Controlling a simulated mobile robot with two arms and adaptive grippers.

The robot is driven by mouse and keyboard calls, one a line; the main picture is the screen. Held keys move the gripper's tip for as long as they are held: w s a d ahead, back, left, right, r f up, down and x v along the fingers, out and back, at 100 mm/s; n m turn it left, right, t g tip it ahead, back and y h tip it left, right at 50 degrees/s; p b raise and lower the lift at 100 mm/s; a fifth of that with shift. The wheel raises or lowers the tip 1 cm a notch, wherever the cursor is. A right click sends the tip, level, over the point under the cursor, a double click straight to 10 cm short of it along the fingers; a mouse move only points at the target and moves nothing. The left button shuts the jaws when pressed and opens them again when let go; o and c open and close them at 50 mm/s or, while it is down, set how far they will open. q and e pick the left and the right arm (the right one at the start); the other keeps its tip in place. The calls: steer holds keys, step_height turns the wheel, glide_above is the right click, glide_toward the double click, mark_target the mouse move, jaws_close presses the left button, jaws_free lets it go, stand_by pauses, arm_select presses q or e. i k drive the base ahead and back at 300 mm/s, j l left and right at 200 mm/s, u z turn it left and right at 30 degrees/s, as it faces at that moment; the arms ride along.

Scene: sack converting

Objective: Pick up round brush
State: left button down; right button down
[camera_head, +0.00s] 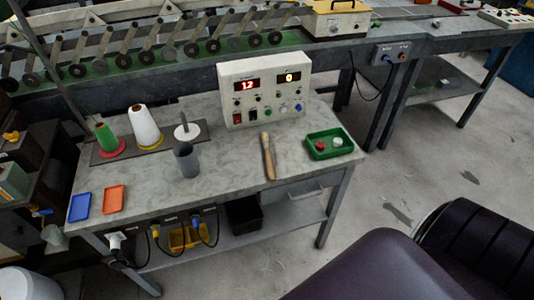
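What looks like the round brush (268,158) lies on the grey worktable, in front of the control box and left of the green tray. The bristles are too small to make out. Neither of my grippers shows in the head view.
The table (230,178) also bears a control box (264,90), a green tray (330,143) with small knobs, a grey cup (187,160), thread cones (144,125) and blue (80,207) and orange (114,199) trays. Bare tabletop surrounds the brush.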

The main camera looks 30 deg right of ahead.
mark_target(269, 165)
steer(key=i+j, duration=0.1)
steer(key=j, duration=0.15)
steer(key=i+j, duration=0.1)
steer(key=j, duration=0.15)
steer(key=j+z, duration=0.15)
steer(key=z, duration=0.25)
steer(key=j+z, duration=0.15)
steer(key=z, duration=0.2)
steer(key=j+z, duration=0.15)
steer(key=z, duration=0.25)
steer(key=i, duration=0.05)
